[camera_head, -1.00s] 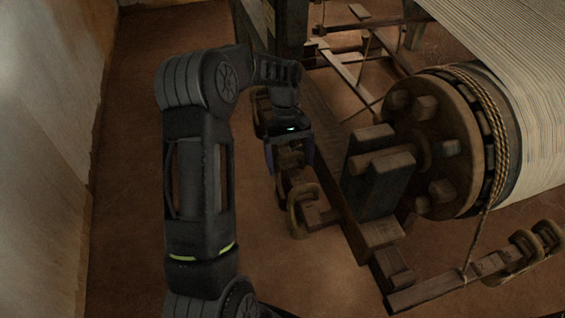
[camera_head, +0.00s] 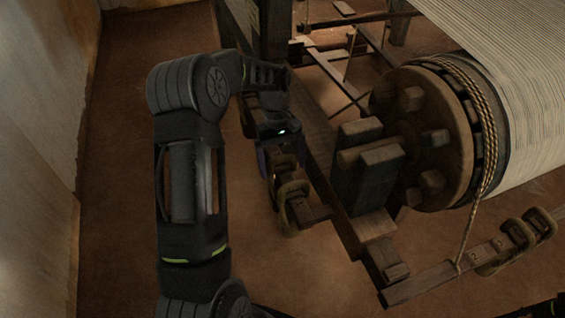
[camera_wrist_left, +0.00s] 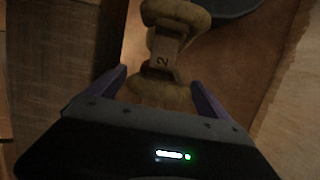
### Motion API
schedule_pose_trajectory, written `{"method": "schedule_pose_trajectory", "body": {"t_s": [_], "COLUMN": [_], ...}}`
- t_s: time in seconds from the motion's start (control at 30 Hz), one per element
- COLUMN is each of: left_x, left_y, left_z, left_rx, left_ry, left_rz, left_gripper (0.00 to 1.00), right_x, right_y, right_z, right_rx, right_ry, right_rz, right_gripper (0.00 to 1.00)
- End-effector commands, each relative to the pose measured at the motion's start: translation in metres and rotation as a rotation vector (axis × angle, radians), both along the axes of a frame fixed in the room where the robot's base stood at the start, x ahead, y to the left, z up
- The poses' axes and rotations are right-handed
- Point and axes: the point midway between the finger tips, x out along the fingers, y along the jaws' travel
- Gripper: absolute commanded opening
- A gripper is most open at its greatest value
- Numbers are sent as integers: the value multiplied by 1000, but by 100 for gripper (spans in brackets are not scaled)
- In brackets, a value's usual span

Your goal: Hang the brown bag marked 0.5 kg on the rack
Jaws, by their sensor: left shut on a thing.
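My left gripper (camera_head: 281,172) hangs above the floor left of the loom, pointing down. In the left wrist view its purple fingers (camera_wrist_left: 163,88) stand either side of a tan-brown bag (camera_wrist_left: 160,93), on which it is shut. No 0.5 kg mark is readable on it. A short wooden bar marked 2 (camera_wrist_left: 163,62) shows just beyond the bag, with another tan looped thing (camera_wrist_left: 176,14) past it. In the head view a tan loop (camera_head: 291,190) sits on a wooden bar (camera_head: 314,212) below the gripper. I cannot tell whether the held bag touches the bar.
The loom's round beam end (camera_head: 425,135) and its dark post (camera_head: 366,175) stand right of the gripper. A numbered wooden bar (camera_head: 430,284) at the lower right carries tan loops (camera_head: 517,236). Open floor (camera_head: 115,215) lies left, up to a pale wall (camera_head: 40,110).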

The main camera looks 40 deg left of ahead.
Motion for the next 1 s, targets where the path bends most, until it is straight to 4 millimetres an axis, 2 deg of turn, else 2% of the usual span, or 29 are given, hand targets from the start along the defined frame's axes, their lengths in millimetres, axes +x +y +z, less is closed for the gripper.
{"method": "schedule_pose_trajectory", "body": {"t_s": [0.63, 0.67, 0.77, 1.0], "left_x": [0, 0, 0, 0], "left_y": [0, 0, 0, 0], "left_z": [-5, -5, -5, -5], "left_rx": [-1, -1, 0, 0], "left_ry": [-1, -1, 0, 1], "left_rz": [-1, -1, 0, 0], "left_gripper": [19, 93, 100, 100], "right_x": [0, 0, 0, 0], "right_y": [0, 0, 0, 0], "right_z": [0, 0, 0, 0], "right_rx": [0, 0, 0, 0], "right_ry": [0, 0, 0, 0], "right_rz": [0, 0, 0, 0], "right_gripper": [36, 36, 36, 36]}}
